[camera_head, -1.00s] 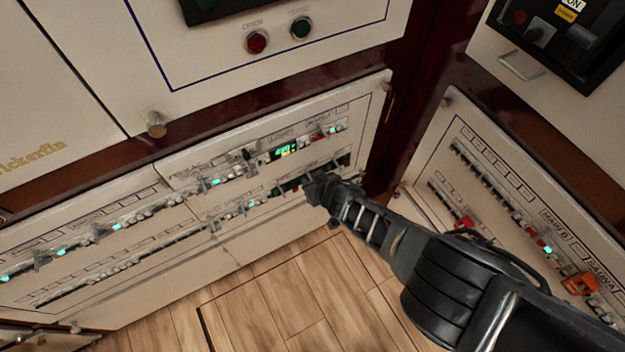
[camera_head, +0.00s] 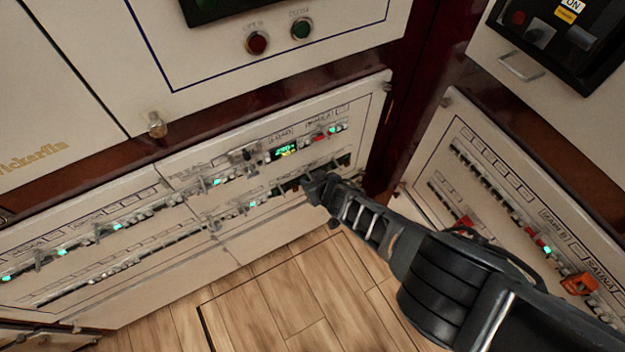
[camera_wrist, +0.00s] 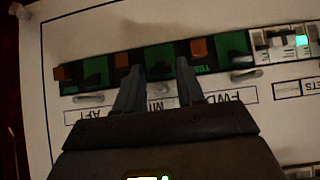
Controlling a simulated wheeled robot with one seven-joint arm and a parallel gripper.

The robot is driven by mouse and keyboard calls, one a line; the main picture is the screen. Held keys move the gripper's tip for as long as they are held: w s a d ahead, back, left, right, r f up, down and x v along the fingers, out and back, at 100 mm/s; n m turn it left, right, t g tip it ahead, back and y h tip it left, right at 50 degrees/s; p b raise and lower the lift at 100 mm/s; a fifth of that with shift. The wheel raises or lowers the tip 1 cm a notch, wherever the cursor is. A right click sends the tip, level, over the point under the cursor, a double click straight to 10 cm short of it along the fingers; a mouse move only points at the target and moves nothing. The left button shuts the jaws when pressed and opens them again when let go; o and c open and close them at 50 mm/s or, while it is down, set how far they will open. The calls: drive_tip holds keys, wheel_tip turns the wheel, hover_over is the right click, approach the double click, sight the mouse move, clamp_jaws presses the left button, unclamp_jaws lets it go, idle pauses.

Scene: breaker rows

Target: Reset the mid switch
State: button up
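The mid switch (camera_wrist: 158,60) is the middle of three green units in one row in the wrist view. The MID label sits just below it, between my fingers. My gripper (camera_wrist: 159,80) has its two fingers apart, one on each side of this unit's lower part. The fingers and the gripper body hide most of its lower edge, so contact cannot be told. The aft switch (camera_wrist: 95,70) is to the left and the forward switch (camera_wrist: 232,45) to the right. In the head view my gripper (camera_head: 316,188) is at the lower breaker row, hiding the mid switch.
The breaker panel (camera_head: 290,225) carries two rows of switches with green lights. A second panel (camera_head: 520,180) stands to the right with a red and an orange switch. Above are a red button (camera_head: 257,43) and a green button (camera_head: 301,29). Wood floor (camera_head: 280,300) lies below.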

drive_tip(key=p+v, duration=0.7)
drive_tip(key=shift+r, duration=0.25)
drive_tip(key=shift+s+d, duration=0.15)
drive_tip(key=shift+d, duration=0.05)
drive_tip(key=shift+a, duration=0.1)
idle(0.4)
